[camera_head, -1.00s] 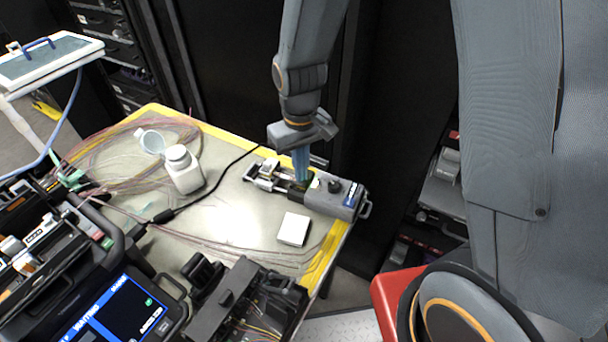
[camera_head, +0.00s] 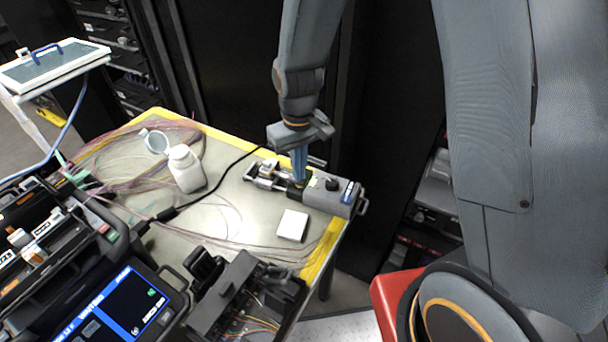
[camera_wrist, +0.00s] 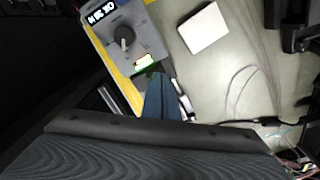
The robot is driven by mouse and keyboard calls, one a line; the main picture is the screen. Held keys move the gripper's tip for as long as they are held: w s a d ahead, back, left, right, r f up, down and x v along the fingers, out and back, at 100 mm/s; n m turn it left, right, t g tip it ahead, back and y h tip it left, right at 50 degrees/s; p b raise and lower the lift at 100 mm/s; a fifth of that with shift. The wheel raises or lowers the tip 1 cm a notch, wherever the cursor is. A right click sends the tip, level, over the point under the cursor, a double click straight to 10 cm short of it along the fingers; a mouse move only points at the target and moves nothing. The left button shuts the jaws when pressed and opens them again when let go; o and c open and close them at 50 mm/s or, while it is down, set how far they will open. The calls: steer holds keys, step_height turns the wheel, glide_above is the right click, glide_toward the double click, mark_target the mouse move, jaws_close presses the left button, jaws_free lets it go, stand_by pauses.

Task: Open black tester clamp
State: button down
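The grey tester (camera_head: 332,193) sits at the right end of the table, with a black knob and a small display on top. Its black clamp (camera_head: 297,190) is at its left side, partly hidden behind my gripper's fingers. My gripper (camera_head: 299,172) points down, its blue fingers close together with their tips at the clamp. In the wrist view the tester (camera_wrist: 130,35) is at top, and the blue fingers (camera_wrist: 160,92) reach to the dark clamp area beside a lit green-edged screen. Whether the fingers hold the clamp is hidden.
A white box (camera_head: 292,225) lies just in front of the tester. A white bottle (camera_head: 186,170) stands to the left, among loose fibres. A black splicer (camera_head: 110,300) and an open black case (camera_head: 245,305) fill the near side.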

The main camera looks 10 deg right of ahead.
steer(key=shift+s+d+f+p, duration=0.25)
steer(key=shift+d+f+p, duration=0.1)
steer(key=shift+f, duration=0.15)
steer(key=shift+w+d+r+p, duration=0.1)
steer(key=shift+w+r+p, duration=0.2)
steer(key=shift+w+p, duration=0.2)
steer(key=shift+w+d, duration=0.1)
steer(key=shift+d, duration=0.05)
steer(key=shift+w, duration=0.1)
steer(key=shift+w+r, duration=0.1)
steer(key=shift+w, duration=0.05)
